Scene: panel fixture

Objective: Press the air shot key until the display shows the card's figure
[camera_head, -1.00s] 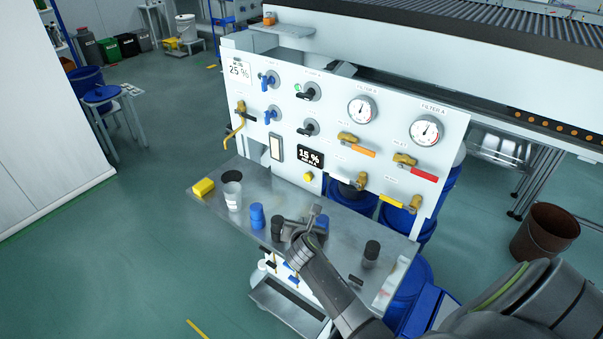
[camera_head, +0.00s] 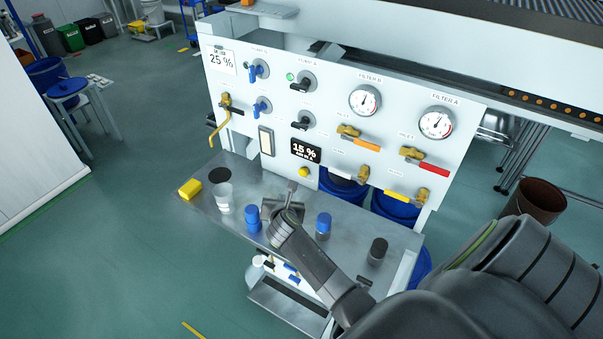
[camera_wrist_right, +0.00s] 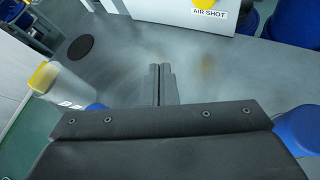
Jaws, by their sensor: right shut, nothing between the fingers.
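The white card (camera_head: 221,61) at the panel's upper left reads 25 %. The dark display (camera_head: 306,151) low on the panel reads 15 %. The yellow key (camera_head: 303,171) sits just below the display. In the right wrist view its lower edge (camera_wrist_right: 208,3) shows at the top, above the label AIR SHOT (camera_wrist_right: 208,14). My right gripper (camera_head: 291,186) is shut and empty, over the steel shelf, a little below and left of the key. Its fingertips (camera_wrist_right: 161,67) appear apart from the key in the wrist view. My left gripper is out of view.
Valve handles (camera_head: 406,194) stick out of the panel, right of the key.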

